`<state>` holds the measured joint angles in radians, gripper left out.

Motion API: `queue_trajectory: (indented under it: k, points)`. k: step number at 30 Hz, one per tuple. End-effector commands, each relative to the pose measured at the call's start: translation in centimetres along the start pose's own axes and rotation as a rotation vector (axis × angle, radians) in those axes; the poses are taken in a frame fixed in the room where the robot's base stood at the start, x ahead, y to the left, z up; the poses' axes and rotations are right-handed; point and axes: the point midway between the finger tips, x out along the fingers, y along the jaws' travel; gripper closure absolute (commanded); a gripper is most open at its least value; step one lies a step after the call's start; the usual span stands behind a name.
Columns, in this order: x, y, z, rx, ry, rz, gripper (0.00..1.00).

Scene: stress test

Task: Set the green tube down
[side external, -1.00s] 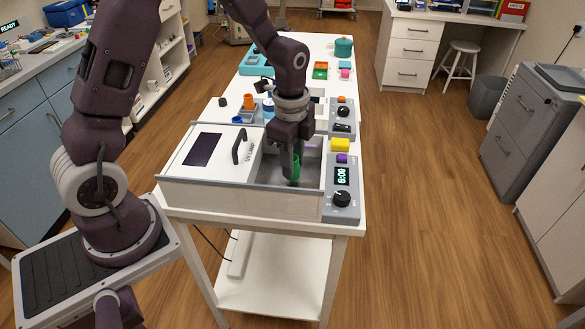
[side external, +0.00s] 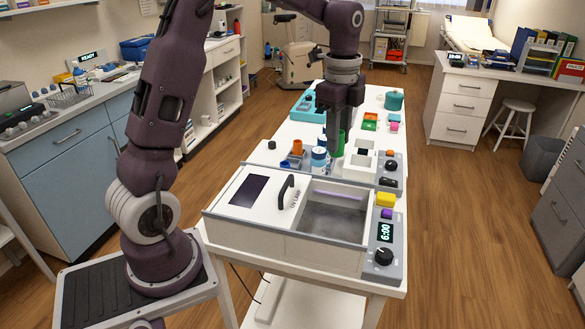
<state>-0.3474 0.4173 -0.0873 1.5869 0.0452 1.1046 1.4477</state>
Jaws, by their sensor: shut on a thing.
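My gripper (side external: 335,143) points straight down and is shut on the green tube (side external: 341,144). The dark fingers hide part of the tube. They hold it upright behind the open chamber of the white box (side external: 280,240), close to a white unit with square openings (side external: 362,150). I cannot tell whether the tube's lower end touches anything. The box's chamber (side external: 333,222) is empty, with a purple glow along its back wall. Its lid (side external: 245,205), with a dark window and black handle, lies to the left.
A blue-and-white jar (side external: 319,160), an orange cup (side external: 297,147) and a blue holder stand left of my gripper. A control panel (side external: 385,235) reading 6:00, with a yellow block (side external: 386,199), lies right of the chamber. A teal tray (side external: 304,108) and teal pot (side external: 394,99) stand farther back.

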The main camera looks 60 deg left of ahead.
Motion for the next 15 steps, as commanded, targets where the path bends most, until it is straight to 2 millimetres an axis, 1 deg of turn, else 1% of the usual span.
queue_trajectory:
  k: [1,2,3,5,6,7,9,12,15]
  points:
    - [0.1,-1.3,1.6,-0.004,0.000,0.001,1.00]
    - [0.1,-2.1,2.6,-0.003,0.000,0.001,1.00]
    - [0.1,-3.1,4.0,0.000,0.000,0.001,1.00]
    - [0.2,-4.5,6.4,0.004,0.000,0.002,1.00]
    - [0.2,-5.3,8.1,0.008,0.000,0.004,1.00]
    - [0.3,-5.9,9.3,0.010,0.001,0.004,1.00]
    - [0.4,-7.0,12.0,0.016,0.001,0.004,1.00]
    - [0.6,-7.8,15.1,0.024,0.002,0.006,1.00]
    - [0.7,-8.3,17.6,0.028,0.002,0.006,1.00]
